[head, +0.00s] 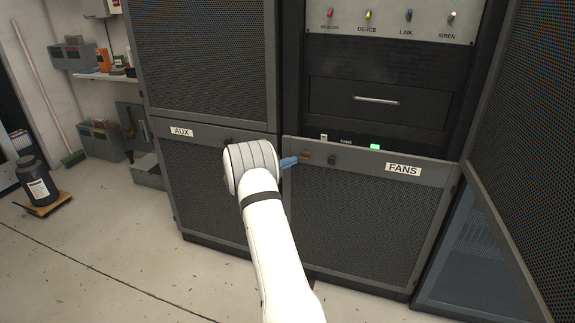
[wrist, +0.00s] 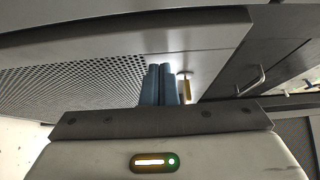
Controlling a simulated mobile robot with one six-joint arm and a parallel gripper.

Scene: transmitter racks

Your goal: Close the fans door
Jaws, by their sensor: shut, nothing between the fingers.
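The fans door (head: 365,220) is a dark mesh panel in a grey frame, with a FANS label (head: 403,169) at its upper right. It sits low in the middle rack and looks about in line with the rack front; I cannot tell whether a small gap is left. In the wrist view the blue fingers (wrist: 160,84) are together, near a yellow piece (wrist: 187,88); contact is unclear.
The AUX door (head: 210,190) is closed on the left. Above the fans door are a drawer with a handle (head: 376,100) and a switch panel (head: 390,20). A mesh panel (head: 530,130) stands at the right. Floor is open at the front left.

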